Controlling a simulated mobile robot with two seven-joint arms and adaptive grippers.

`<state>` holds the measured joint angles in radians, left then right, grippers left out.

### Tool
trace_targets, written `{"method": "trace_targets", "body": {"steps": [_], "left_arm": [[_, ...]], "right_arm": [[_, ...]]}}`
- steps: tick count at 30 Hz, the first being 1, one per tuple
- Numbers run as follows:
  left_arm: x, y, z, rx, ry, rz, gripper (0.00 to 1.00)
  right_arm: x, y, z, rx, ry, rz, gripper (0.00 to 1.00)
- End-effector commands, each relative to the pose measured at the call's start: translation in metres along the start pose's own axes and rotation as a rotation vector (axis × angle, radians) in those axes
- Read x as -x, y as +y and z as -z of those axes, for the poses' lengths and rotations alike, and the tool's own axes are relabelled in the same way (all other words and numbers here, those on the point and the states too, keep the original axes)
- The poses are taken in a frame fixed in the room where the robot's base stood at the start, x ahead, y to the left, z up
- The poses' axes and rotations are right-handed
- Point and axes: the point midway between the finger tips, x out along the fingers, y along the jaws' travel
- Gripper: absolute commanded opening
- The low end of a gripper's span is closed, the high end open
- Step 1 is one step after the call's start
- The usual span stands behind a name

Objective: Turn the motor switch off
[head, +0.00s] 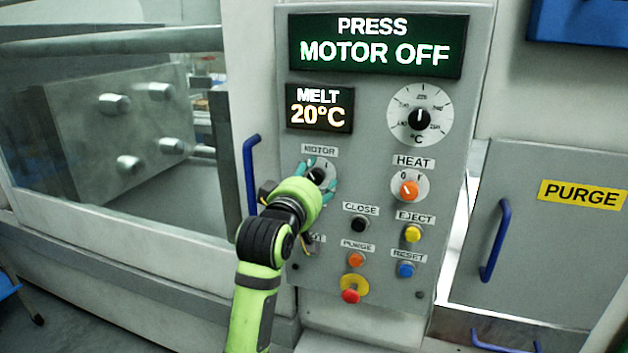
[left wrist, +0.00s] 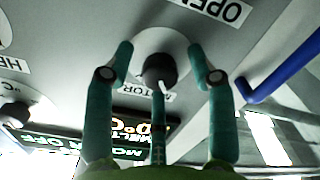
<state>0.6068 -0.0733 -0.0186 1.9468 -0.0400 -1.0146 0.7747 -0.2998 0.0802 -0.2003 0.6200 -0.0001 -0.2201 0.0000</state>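The motor switch (head: 317,174) is a black knob on a pale round plate, under the MOTOR label on the grey control panel (head: 375,160). My left gripper (head: 321,172) is in front of it and partly hides it. In the left wrist view the knob (left wrist: 158,69) has a white pointer mark and lies between the spread teal fingers of my left gripper (left wrist: 161,62). Gaps show between the knob and the two outer fingers. A middle finger reaches close to the knob; I cannot tell whether it touches. My right gripper is not in view.
The display (head: 376,44) reads PRESS MOTOR OFF. The HEAT knob (head: 408,189) is to the right; CLOSE (head: 359,223), EJECT (head: 412,233), PURGE and RESET (head: 405,270) buttons and a red emergency button (head: 350,296) are below. A blue door handle (head: 250,175) stands close left.

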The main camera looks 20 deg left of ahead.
Motion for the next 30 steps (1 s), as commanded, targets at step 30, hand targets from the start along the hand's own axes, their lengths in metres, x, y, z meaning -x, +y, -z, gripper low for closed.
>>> {"method": "trace_targets", "body": {"steps": [30], "left_arm": [[0.117,0.0,0.0,0.0,0.001,0.0,0.56]], "right_arm": [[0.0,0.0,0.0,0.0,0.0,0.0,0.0]]}}
